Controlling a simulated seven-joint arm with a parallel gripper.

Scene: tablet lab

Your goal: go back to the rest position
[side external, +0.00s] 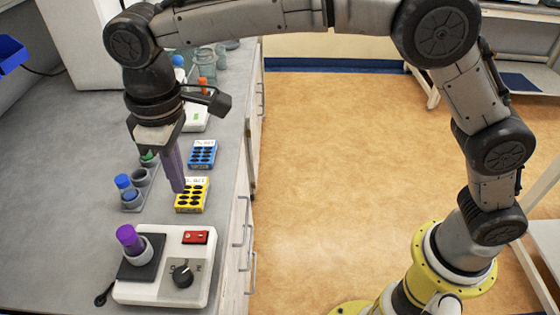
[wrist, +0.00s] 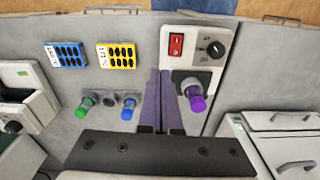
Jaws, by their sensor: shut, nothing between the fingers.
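My gripper (side external: 174,172) is shut and empty, with its purple-grey fingers pointing down over the bench. In the side view its tips show in front of the yellow tablet rack. In the wrist view the closed fingers (wrist: 163,102) lie between the blue-capped vial and the white machine. I cannot tell the exact height of the tips above the bench. No mark of a rest position shows.
A white machine (side external: 199,263) with a dial, red switch and purple-capped vial (side external: 131,240) stands at the near end. A yellow rack (side external: 191,196), a blue rack (side external: 203,154) and a blue-capped vial (side external: 126,187) are close by. The bench's left side (side external: 60,170) is clear.

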